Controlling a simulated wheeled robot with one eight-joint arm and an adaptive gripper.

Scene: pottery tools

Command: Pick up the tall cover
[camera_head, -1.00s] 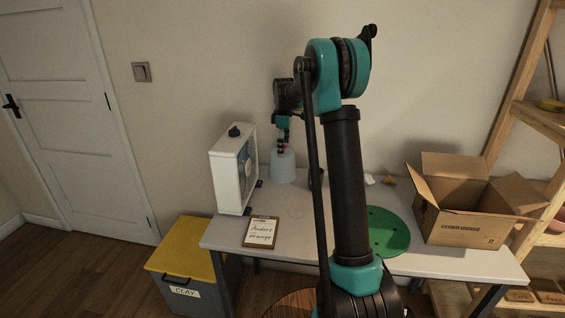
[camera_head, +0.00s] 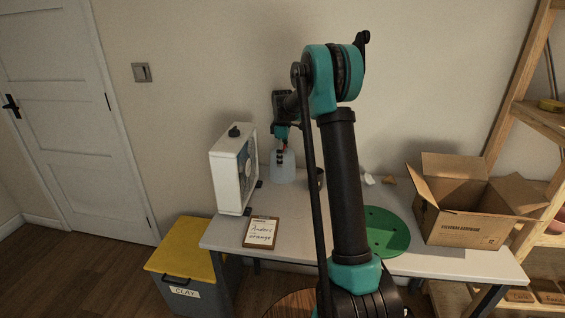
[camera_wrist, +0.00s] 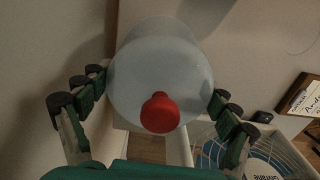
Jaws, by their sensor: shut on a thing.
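The tall cover (camera_head: 283,170) is a pale bluish, bell-like piece at the back of the table, just right of the white box fan. In the wrist view the cover (camera_wrist: 160,62) fills the upper middle, with its round red knob (camera_wrist: 160,112) facing the camera. My gripper (camera_wrist: 158,88) has its jointed dark green fingers on both sides of the cover, shut on its body. In the head view my gripper (camera_head: 281,150) is over the cover's top and partly hides the knob. I cannot tell whether the cover's base touches the table.
The white box fan (camera_head: 230,172) stands close left of the cover. A small dark pot (camera_head: 319,178) is to its right, partly behind my arm. A clipboard (camera_head: 261,232), green disc (camera_head: 388,234) and open cardboard box (camera_head: 460,222) are also on the table (camera_head: 440,262).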

